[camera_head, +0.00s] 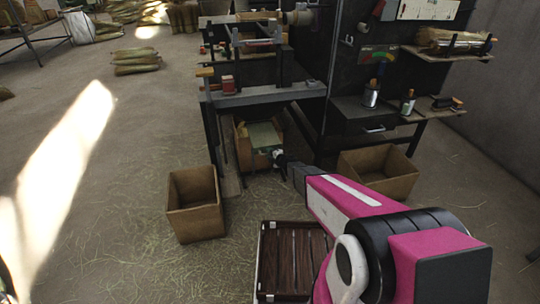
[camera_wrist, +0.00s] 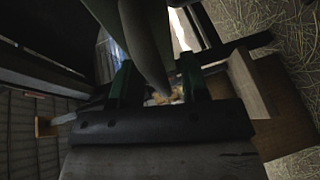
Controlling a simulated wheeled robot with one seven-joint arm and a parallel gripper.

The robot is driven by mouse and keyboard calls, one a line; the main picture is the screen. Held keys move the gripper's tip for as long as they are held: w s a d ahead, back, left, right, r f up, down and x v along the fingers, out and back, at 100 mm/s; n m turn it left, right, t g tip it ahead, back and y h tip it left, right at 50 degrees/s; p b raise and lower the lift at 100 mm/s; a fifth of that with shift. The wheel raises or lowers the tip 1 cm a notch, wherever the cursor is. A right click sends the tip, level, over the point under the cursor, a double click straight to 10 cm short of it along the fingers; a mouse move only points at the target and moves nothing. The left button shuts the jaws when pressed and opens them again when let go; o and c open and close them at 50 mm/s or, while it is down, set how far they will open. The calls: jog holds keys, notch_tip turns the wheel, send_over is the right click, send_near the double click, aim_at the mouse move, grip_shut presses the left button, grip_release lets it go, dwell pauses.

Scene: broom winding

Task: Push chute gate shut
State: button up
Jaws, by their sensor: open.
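The chute (camera_head: 262,135), a wooden trough with a pale greenish panel, sits low under the workbench in the head view. I cannot tell which part of it is the gate, or how far the gate stands open. My gripper (camera_head: 277,156) is at the chute's lower front end, with my pink arm reaching in from the lower right. In the wrist view my gripper (camera_wrist: 158,88) has its two dark fingers apart. A grey-green tapered piece (camera_wrist: 150,45) shows between them; whether they touch it is unclear. The picture there is dark.
An open box (camera_head: 195,205) stands left of the chute, and another box (camera_head: 378,172) stands to the right. A dark slatted crate (camera_head: 290,262) lies in front. The workbench (camera_head: 265,95) overhangs the chute. Straw-littered floor (camera_head: 110,210) is free at left.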

aim_at(277, 145)
grip_shut()
jog(key=w+a, duration=0.1)
jog(key=w, duration=0.4)
jog(key=w+a, duration=0.1)
jog(key=w, duration=0.4)
jog(key=w+a, duration=0.2)
jog(key=w, duration=0.3)
jog(key=shift+a, duration=0.1)
grip_release()
jog(key=v, duration=1.1)
